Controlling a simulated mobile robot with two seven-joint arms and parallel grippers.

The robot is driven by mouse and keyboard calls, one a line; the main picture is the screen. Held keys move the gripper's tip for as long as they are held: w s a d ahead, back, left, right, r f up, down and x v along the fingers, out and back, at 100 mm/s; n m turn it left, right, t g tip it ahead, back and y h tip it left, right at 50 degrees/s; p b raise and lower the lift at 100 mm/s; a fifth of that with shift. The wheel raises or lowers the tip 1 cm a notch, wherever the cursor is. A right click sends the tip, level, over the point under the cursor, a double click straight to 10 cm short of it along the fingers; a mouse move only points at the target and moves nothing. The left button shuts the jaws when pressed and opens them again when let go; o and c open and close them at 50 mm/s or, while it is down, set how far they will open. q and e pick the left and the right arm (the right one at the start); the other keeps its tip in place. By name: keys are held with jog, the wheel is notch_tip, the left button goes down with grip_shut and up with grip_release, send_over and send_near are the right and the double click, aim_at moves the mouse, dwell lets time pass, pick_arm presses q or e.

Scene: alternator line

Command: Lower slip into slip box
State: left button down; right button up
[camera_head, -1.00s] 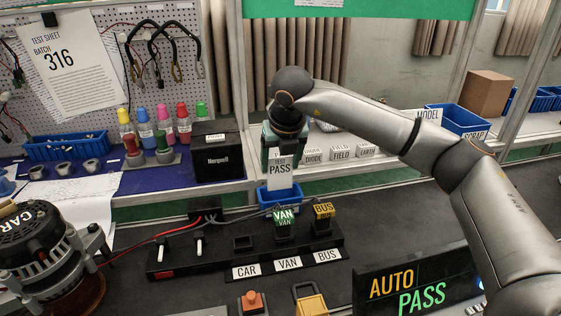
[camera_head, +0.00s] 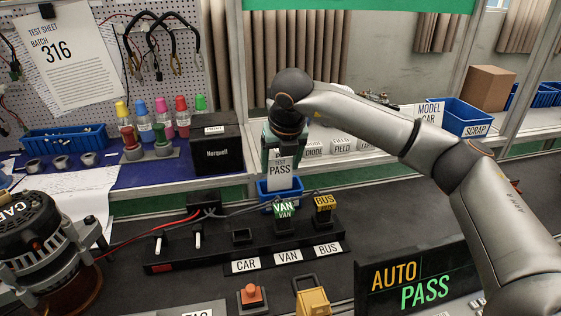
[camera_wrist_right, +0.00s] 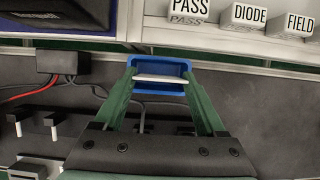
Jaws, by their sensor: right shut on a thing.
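A white paper slip (camera_head: 279,172) printed "TEST PASS" hangs upright from my right gripper (camera_head: 283,152), which is shut on it. The small blue slip box (camera_head: 266,191) is directly below, on the dark bench behind the VAN plug. The slip's lower end overlaps the box opening in the head view; how deep it reaches inside I cannot tell. In the right wrist view the slip (camera_wrist_right: 160,79) shows edge-on between the green fingers, over the blue box (camera_wrist_right: 181,65). My left gripper is not in view.
A black socket strip (camera_head: 190,257) with CAR, VAN and BUS labels lies in front of the box, with a yellow BUS plug (camera_head: 324,204) standing in it. A black box (camera_head: 217,151) is at the left back. An AUTO PASS display (camera_head: 415,280) stands front right.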

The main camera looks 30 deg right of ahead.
aim_at(280, 180)
jog(key=shift+f+b, duration=1.15)
jog(key=shift+f, duration=0.4)
jog(key=shift+f+b, duration=0.6)
jog(key=shift+f, duration=0.05)
jog(key=shift+r, duration=0.15)
jog(key=shift+a+r+p, duration=0.1)
jog(key=shift+r+p, duration=0.95)
jog(key=shift+r, duration=0.15)
jog(key=shift+r+p, duration=0.8)
jog(key=shift+r, duration=0.3)
jog(key=shift+f+b, duration=1.4)
jog(key=shift+f, duration=0.35)
